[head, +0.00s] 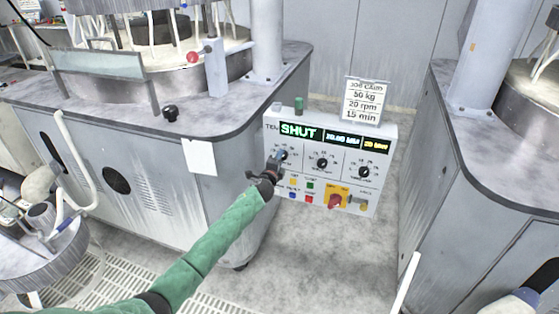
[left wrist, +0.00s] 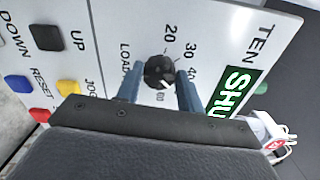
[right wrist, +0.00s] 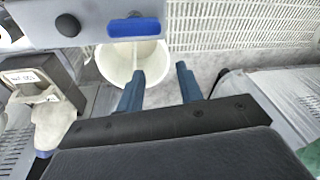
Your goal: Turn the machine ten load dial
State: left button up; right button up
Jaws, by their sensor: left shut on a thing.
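The load dial (left wrist: 160,72) is a round black knob with a white mark on the panel labelled TEN. The left wrist view shows it between the two blue fingers of my left gripper (left wrist: 160,88), which is shut on it. Scale numbers such as 20, 30 and 40 surround it; the exact setting is hard to read. In the head view my left gripper (head: 275,163) covers most of the dial, at the left of the control panel (head: 385,150). My right gripper (right wrist: 160,75) is open and empty, with a white bucket (right wrist: 118,65) beyond its fingers.
Two more dials, the middle one (head: 322,163) and the right one (head: 364,172), sit beside it. Below are coloured buttons and a red switch (head: 336,200) on yellow. The display (head: 300,131) reads SHUT. Machines stand either side.

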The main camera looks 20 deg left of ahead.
pick_arm(q)
jog(key=o, duration=1)
jog(key=shift+s+b, duration=0.65)
jog(key=shift+s, duration=3.25)
pick_arm(e)
jog(key=shift+w+a+f, duration=0.2)
jog(key=shift+a+f, duration=0.2)
jog(key=shift+f, duration=0.2)
jog(key=shift+w+a+f, duration=0.2)
jog(key=shift+a+f, duration=0.2)
jog(key=shift+f, duration=0.15)
pick_arm(q)
jog(key=shift+a, duration=0.1)
pick_arm(e)
jog(key=shift+r, duration=0.2)
